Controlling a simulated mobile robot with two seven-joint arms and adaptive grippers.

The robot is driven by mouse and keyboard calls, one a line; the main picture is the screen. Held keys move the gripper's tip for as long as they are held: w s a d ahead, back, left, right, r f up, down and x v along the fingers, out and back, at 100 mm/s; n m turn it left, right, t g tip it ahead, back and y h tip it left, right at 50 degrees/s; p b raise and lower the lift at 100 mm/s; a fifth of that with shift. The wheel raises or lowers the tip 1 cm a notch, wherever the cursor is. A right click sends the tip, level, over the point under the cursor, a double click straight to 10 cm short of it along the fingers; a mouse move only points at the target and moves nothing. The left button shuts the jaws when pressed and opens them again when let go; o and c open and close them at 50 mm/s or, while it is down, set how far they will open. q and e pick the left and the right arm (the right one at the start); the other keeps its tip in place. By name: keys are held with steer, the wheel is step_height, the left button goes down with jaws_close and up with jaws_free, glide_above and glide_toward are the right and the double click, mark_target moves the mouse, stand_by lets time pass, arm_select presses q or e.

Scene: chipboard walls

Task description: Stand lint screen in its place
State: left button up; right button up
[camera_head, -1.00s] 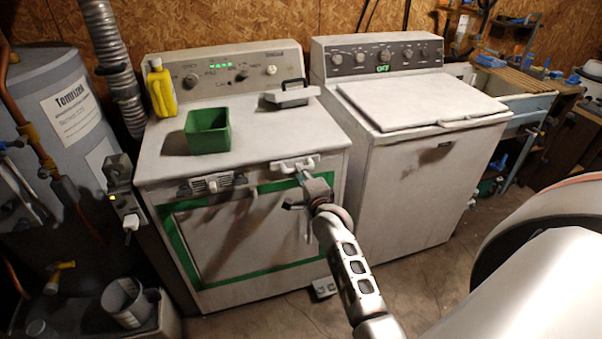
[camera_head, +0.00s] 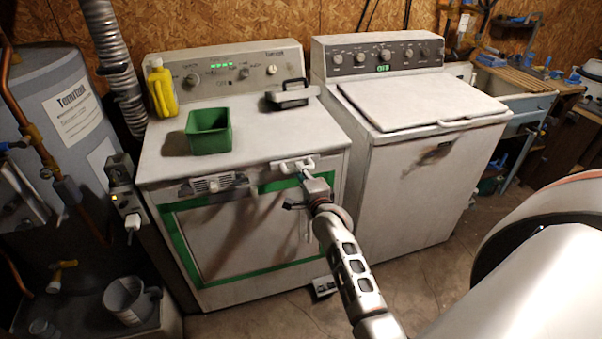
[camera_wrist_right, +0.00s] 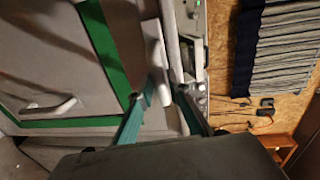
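A white handled piece (camera_head: 292,165), which looks like the lint screen's handle, sits at the front top edge of the dryer (camera_head: 165,150). No mesh shows, so I cannot be sure of it. My right gripper (camera_head: 301,176) is at the right end of this handle, just in front of the dryer. In the right wrist view the two teal fingers of the gripper (camera_wrist_right: 165,95) stand apart, with a pale piece (camera_wrist_right: 158,70) at or between their tips. Whether they press on it is unclear. My left gripper is out of view.
On the dryer top are a green bin (camera_head: 208,132), a yellow bottle (camera_head: 161,88) and a pale piece with a black handle (camera_head: 290,95). A washer (camera_head: 425,170) stands close on the right, a water heater (camera_head: 60,110) on the left.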

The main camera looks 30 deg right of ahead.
steer(key=o, duration=0.6)
steer(key=shift+f, duration=0.1)
steer(key=shift+s, duration=0.15)
